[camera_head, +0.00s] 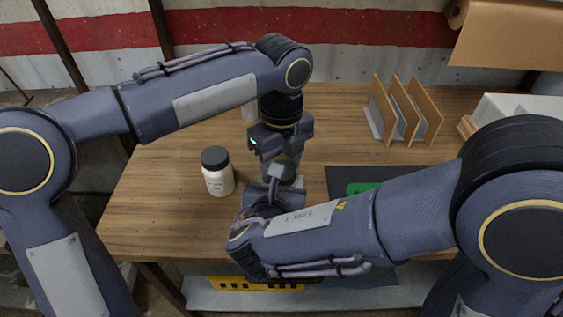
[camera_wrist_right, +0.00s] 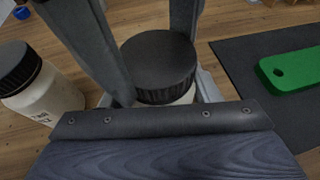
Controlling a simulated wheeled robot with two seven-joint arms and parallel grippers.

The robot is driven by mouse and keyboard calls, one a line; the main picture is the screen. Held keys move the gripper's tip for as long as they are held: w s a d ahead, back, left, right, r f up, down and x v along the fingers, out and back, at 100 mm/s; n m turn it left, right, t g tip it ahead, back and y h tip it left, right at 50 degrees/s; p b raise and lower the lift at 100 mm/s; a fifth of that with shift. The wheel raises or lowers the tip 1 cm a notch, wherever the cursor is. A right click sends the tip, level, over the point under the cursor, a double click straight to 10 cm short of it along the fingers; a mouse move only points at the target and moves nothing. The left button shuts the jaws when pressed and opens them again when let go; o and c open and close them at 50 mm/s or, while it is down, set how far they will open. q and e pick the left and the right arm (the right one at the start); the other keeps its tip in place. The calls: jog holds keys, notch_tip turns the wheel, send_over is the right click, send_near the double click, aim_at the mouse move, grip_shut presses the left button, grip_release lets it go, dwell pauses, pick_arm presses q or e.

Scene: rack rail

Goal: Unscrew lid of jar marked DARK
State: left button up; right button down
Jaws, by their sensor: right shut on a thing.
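A white jar with a black ribbed lid (camera_wrist_right: 160,62) stands in the middle of the right wrist view; only a strip of its body (camera_wrist_right: 184,98) shows. My right gripper (camera_head: 272,190) is shut on this jar's body, low against it. My left gripper (camera_head: 284,160) points down from above in the head view. Its two grey fingers reach the left and far sides of the lid in the wrist view; I cannot tell whether they press on it. A second white jar with a black lid (camera_head: 218,175) stands upright to the left. Its label is unreadable; the held jar's marking is hidden.
A dark mat (camera_wrist_right: 235,75) with a green piece (camera_wrist_right: 290,70) lies right of the held jar. Wooden dividers (camera_head: 405,110) and a white box (camera_head: 505,108) stand at the back right. The wooden table (camera_head: 150,190) is clear at the left. A yellow object (camera_head: 250,284) lies below.

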pick_arm(q)
jog(key=shift+d+n, duration=0.15)
jog(key=shift+n, duration=0.15)
jog(key=o, duration=0.9)
jog(key=shift+o, duration=0.9)
